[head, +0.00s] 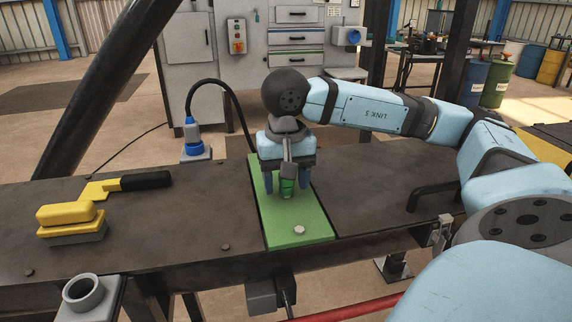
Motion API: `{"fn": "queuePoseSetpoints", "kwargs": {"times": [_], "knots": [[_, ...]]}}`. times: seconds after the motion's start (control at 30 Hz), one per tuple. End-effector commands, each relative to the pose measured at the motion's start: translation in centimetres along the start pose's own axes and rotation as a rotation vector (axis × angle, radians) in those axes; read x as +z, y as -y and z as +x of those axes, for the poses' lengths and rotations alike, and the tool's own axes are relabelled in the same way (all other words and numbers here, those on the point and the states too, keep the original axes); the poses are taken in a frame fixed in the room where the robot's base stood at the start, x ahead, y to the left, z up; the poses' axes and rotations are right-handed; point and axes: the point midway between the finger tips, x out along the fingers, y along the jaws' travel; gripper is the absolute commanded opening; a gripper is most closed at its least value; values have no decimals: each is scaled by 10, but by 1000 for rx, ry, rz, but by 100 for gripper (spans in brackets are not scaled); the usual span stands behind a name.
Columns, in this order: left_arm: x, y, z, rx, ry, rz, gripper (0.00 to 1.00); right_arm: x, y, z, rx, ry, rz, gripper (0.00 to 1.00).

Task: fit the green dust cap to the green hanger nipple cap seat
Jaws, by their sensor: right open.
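My right gripper (287,190) points down over a green plate (312,222) on the dark bench. Its blue fingers are open, one on each side of a small dark green cylindrical part (288,188). The part looks like the green dust cap, but I cannot tell whether it is the cap alone or sits on a seat. I cannot tell whether the fingers touch it. The gripper body hides the plate's far part. The green hanger nipple cap seat cannot be made out for certain. My left gripper is not in view.
A yellow brush-like tool (80,215) with a black handle lies on the left of the bench. A blue connector (194,137) with a black cable stands at the back edge. A grey socket (82,291) is at front left. A small pale bolt (299,230) sits on the plate's near end.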

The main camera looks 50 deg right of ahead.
Motion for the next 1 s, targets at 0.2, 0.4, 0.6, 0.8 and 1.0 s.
{"fn": "queuePoseSetpoints", "kwargs": {"times": [0.2,0.4,0.6,0.8,1.0], "knots": [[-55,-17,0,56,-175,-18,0,0,0,0,0,0,0,57],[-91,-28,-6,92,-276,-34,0,0,1,-16,-4,-2,0,57],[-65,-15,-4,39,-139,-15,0,-1,0,-68,-5,-2,-1,57],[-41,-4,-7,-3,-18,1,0,-1,0,-112,-4,0,-2,57],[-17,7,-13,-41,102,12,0,-1,0,-136,-2,0,0,57]]}}
